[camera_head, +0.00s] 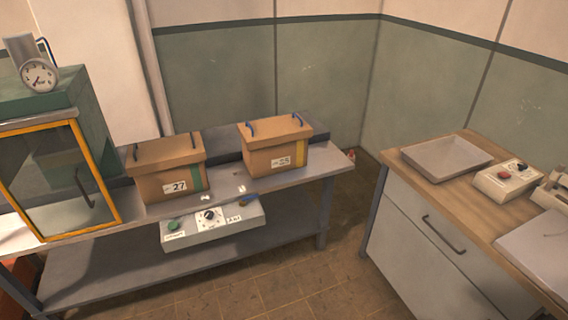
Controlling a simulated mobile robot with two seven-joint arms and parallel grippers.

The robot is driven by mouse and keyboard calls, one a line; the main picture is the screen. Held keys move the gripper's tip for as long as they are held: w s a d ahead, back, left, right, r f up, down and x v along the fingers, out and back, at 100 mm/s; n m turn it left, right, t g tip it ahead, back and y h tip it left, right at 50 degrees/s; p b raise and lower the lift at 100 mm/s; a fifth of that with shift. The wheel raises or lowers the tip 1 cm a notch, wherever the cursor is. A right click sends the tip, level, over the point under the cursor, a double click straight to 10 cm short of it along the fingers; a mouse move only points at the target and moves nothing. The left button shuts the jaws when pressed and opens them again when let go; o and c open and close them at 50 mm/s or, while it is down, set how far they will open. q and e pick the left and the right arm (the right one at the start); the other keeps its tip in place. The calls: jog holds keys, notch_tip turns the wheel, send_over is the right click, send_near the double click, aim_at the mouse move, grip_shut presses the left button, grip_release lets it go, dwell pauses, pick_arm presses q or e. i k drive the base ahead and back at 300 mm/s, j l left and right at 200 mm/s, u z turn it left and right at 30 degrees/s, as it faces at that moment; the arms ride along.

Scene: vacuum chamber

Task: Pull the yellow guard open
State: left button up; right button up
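The yellow guard (96,176) is a yellow-framed clear panel on the front of a green chamber (45,92) at the left. It has a dark curved handle (85,188) near its right side. The guard appears shut against the chamber front. Its left part is cut off by the picture edge. Neither of my grippers shows in the view.
The chamber stands on a grey metal bench with two brown boxes (166,168) (275,146) and a control box (211,224) below the bench's front edge. A wooden-topped cabinet (440,235) stands right, bearing a tray (445,158) and another control box (507,181). Tiled floor lies between.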

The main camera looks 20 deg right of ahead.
aim_at(73, 122)
jog(key=i+j+u, duration=0.35)
jog(key=i+j, duration=0.15)
jog(key=i+j+u, duration=0.7)
jog(key=i, duration=0.4)
